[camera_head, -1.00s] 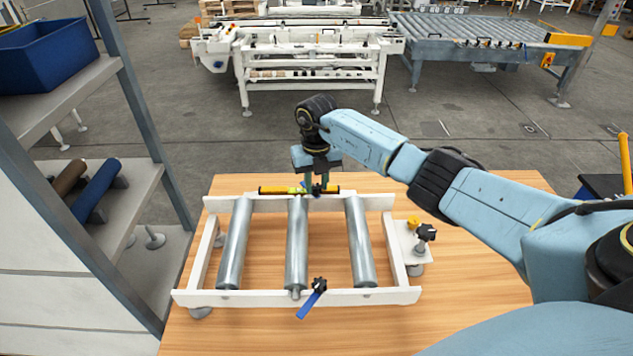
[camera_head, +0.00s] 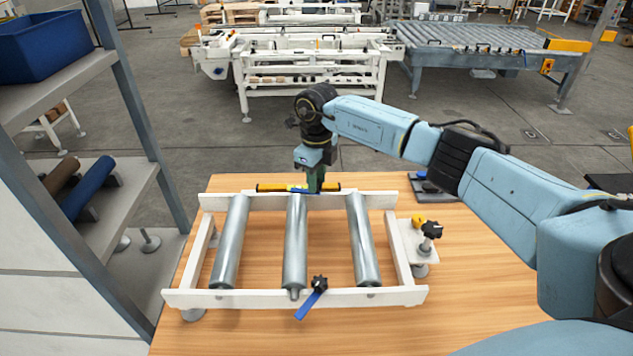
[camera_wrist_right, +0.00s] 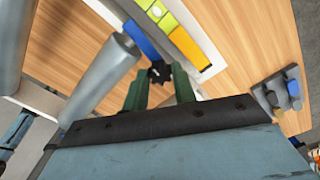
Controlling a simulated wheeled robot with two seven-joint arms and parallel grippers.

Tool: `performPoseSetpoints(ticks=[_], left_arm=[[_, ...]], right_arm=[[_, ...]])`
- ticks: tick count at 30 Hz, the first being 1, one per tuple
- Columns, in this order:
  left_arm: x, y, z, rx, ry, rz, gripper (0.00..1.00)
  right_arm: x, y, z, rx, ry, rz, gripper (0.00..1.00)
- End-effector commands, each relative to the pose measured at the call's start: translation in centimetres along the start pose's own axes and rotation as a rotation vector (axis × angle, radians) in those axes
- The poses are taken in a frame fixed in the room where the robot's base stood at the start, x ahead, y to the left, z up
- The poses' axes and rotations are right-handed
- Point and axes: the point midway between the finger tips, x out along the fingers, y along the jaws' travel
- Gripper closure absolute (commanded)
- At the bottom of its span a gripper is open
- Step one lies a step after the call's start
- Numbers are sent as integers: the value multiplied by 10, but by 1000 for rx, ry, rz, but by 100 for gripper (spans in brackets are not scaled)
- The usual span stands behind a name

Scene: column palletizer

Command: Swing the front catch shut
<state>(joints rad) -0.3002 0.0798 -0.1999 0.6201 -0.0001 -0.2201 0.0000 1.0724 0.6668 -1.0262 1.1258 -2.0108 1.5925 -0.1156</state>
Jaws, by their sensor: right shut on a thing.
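A white roller frame (camera_head: 205,298) with three grey rollers lies on the wooden table. One catch, a blue lever (camera_head: 312,303) with a black star knob, sits on the near rail and slants down past its edge. A second blue catch (camera_wrist_right: 140,40) with a black knob (camera_wrist_right: 159,72) is on the far rail; in the head view its blue lever (camera_head: 304,191) lies along that rail. My right gripper (camera_head: 315,188) reaches down at the far rail, its green fingers (camera_wrist_right: 160,92) shut on this far catch by its knob. My left gripper is out of view.
A yellow and black bar (camera_head: 270,188) lies along the far rail beside the gripper. A side plate (camera_head: 412,240) carries a black knob and a yellow piece. A dark tray (camera_head: 432,195) lies at the table's back right.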

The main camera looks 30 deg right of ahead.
Motion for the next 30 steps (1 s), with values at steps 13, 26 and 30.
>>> performPoseSetpoints(ticks=[13, 26, 30], left_arm=[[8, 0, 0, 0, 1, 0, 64], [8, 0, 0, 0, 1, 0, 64], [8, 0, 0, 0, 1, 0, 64]], right_arm=[[-1, -1, 1, -142, -4, -2, 96], [-2, -1, 1, -148, -5, -2, 96], [-2, 0, 1, -147, -3, -2, 55]])
